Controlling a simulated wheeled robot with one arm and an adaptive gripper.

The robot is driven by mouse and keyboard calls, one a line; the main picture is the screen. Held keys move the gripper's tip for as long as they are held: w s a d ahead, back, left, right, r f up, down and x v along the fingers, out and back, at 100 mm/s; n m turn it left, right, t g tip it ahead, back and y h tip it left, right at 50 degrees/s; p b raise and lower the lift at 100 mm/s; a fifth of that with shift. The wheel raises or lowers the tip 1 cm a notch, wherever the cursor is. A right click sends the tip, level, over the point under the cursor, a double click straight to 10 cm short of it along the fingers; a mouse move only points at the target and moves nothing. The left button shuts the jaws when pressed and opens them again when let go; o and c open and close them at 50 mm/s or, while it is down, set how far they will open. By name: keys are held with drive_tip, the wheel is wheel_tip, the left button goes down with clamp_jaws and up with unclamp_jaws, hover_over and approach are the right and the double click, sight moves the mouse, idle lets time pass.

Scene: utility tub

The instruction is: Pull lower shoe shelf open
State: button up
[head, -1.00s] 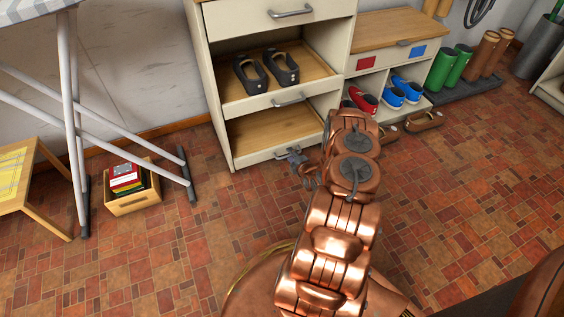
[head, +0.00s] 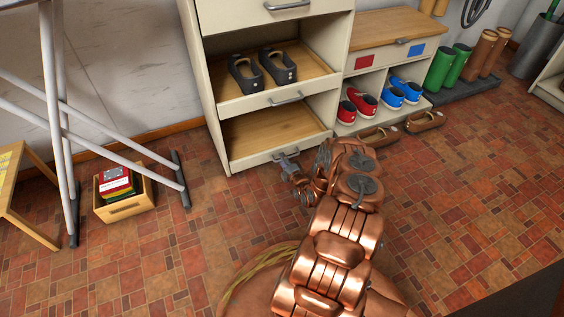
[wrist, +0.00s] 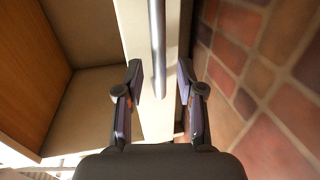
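The lower shoe shelf (head: 262,137) is an empty wooden board with a cream front lip, at the bottom of the cream cabinet (head: 215,105). Its grey bar handle (head: 285,154) is partly hidden by my gripper (head: 288,162) in the head view. In the wrist view, the handle (wrist: 158,45) runs between the two fingers of my gripper (wrist: 158,82). The fingers are open, one on each side of the bar, with a visible gap to it on both sides. The shelf's cream front (wrist: 133,30) lies just behind the bar.
Above, another shelf (head: 302,83) holds dark shoes (head: 262,68). Right of the cabinet, a bench (head: 395,28) holds red and blue shoes, with brown shoes (head: 425,121) on the floor. A crate (head: 125,208) and white ironing-board legs (head: 60,120) stand left.

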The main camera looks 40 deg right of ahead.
drive_tip(key=shift+w+d+f, duration=0.1)
drive_tip(key=shift+w, duration=0.55)
clamp_jaws()
idle(0.4)
